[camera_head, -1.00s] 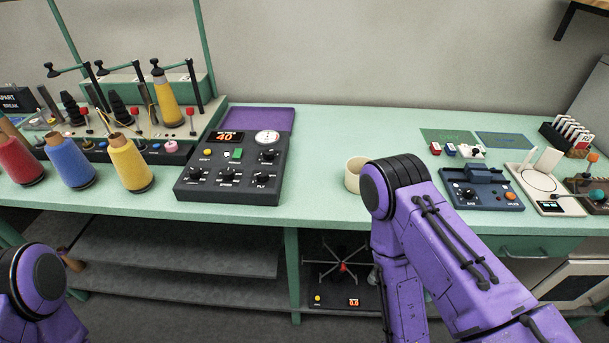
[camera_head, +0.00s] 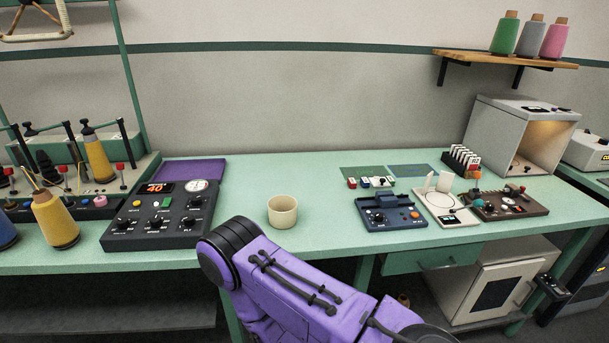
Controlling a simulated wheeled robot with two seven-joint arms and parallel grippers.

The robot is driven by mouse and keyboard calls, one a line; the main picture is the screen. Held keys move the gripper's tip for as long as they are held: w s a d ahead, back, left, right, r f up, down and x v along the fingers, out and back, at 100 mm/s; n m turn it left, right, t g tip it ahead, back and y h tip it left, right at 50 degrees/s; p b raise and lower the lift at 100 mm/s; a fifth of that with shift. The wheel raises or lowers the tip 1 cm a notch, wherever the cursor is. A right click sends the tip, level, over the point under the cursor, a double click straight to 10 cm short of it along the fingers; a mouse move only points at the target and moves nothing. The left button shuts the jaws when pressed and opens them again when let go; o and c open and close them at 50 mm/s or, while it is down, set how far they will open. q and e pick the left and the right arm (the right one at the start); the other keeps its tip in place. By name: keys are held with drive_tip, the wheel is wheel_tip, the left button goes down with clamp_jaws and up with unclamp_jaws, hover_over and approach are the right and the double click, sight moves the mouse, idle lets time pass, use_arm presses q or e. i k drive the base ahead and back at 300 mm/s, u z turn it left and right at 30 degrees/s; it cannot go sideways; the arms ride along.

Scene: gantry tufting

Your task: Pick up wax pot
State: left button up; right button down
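A cream-coloured, open-topped round pot (camera_head: 282,213), which looks like the wax pot, stands upright on the green bench (camera_head: 322,186) just right of the black control box. Neither gripper is in view. My purple right arm rises from the bottom edge, its bent joint in front of the bench and left of the pot in the picture. The pot is fully visible, but its contents cannot be made out.
A black control box (camera_head: 160,222) lies left of the pot, with yellow cones beyond it. A blue device (camera_head: 390,214), a white scale (camera_head: 447,208) and a brown panel (camera_head: 512,202) sit to the right. Bench around the pot is bare.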

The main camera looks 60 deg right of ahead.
sight(282, 208)
drive_tip(key=k, duration=0.7)
drive_tip(key=z, duration=1.55)
drive_tip(key=i, duration=0.3)
